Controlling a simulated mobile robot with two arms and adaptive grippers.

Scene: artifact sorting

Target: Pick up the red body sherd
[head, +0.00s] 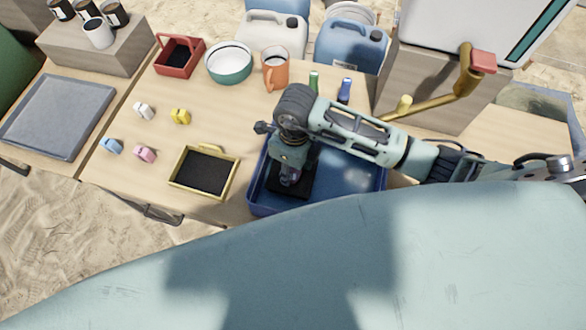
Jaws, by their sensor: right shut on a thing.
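My right gripper (289,180) points down into the blue tray (352,176), low over a black pad (305,183) inside it. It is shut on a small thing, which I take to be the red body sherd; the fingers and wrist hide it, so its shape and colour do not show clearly. I cannot tell whether the thing still touches the pad. No other red sherd shows in the open. My left gripper is out of view.
A yellow-rimmed tray (232,183) stands left of the blue tray, with small coloured clips (145,154) farther left. A red tray (199,59), a bowl (246,66) and an orange mug (285,67) stand behind. Green (314,80) and blue (345,90) markers stand behind my arm.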

